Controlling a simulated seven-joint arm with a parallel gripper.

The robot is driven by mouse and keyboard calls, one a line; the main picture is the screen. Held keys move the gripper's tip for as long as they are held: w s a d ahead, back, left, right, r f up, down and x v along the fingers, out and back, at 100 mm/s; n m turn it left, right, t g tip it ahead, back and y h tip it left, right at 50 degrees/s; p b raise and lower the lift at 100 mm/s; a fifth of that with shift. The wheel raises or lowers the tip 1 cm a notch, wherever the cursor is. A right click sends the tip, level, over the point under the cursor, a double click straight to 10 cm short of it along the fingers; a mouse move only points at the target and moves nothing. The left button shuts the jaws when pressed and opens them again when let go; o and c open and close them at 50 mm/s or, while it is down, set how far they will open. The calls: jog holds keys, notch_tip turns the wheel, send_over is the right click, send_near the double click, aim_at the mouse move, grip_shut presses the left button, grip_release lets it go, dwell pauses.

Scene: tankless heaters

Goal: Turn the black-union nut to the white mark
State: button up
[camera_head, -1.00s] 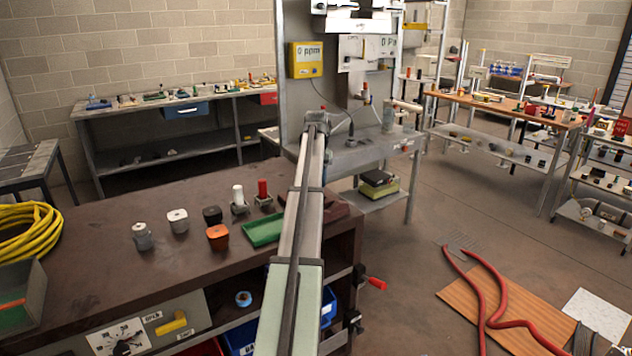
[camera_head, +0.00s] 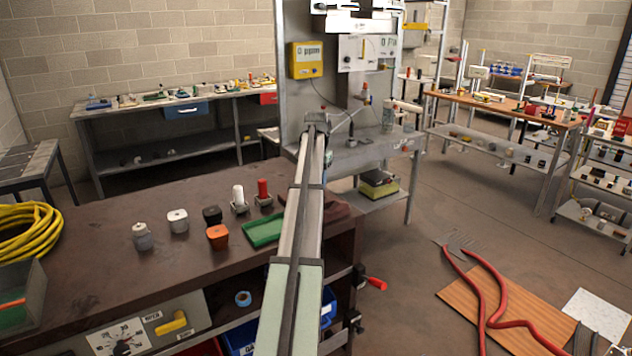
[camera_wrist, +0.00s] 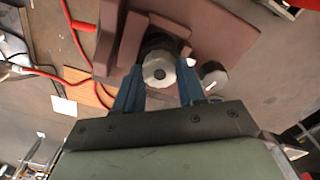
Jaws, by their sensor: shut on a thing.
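In the head view my gripper (camera_head: 317,120) is at the far end of my arm, and the arm hides the nut.
A grey cylindrical part (camera_wrist: 214,76) stands close right of the gripper in the wrist view. In the head view, a metal stand (camera_head: 291,100) with a yellow meter (camera_head: 307,60) rises behind. The dark bench (camera_head: 95,250) carries several small fittings and a green tray (camera_head: 262,231).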

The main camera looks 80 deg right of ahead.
jog(key=shift+m, duration=1.1)
jog(key=o, duration=1.1)
notch_tip(320, 180, up, 14)
jog(key=shift+f, duration=0.1)
